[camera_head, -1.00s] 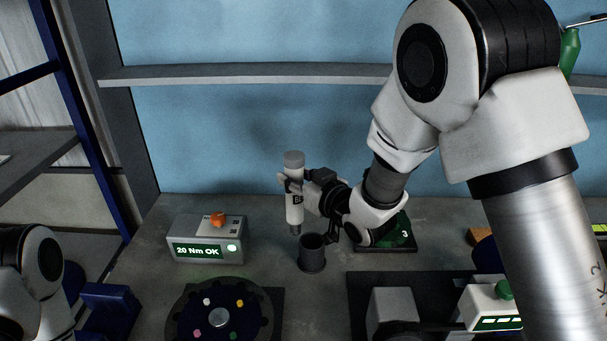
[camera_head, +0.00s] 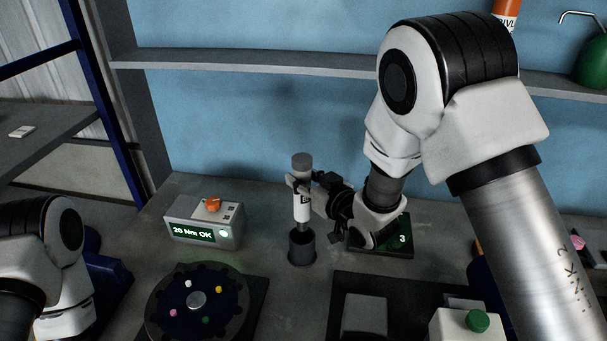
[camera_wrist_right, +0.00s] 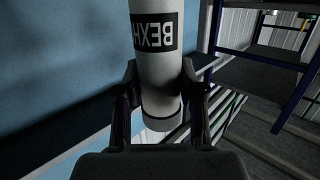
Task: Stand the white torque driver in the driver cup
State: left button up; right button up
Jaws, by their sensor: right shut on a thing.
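The white torque driver (camera_head: 302,209) stands upright in the head view, with a grey cap on top and a dark label on its body. My right gripper (camera_head: 303,184) is shut on its upper body. In the right wrist view the driver (camera_wrist_right: 157,60) is between the two fingers of the right gripper (camera_wrist_right: 158,95), its label partly visible. The dark driver cup (camera_head: 302,250) stands on the bench directly below. The driver's lower tip is at the cup's mouth; I cannot tell how deep it is inside. Only part of my left arm shows at the lower left; its gripper is out of view.
A grey tester (camera_head: 195,229) reading "20 Nm OK" stands left of the cup. A round dark dial plate (camera_head: 180,323) with coloured dots is in front. A shelf (camera_head: 250,72) runs along the back.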

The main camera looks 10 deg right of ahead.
aim_at(307, 215)
notch_tip(307, 215, down, 10)
jog(key=b, duration=0.6)
jog(key=shift+w+r+b, duration=0.1)
jog(key=shift+r+b, duration=0.05)
jog(key=shift+b, duration=0.2)
jog(key=o, duration=1.1)
jog(key=shift+o, duration=0.6)
jog(key=shift+s, duration=0.2)
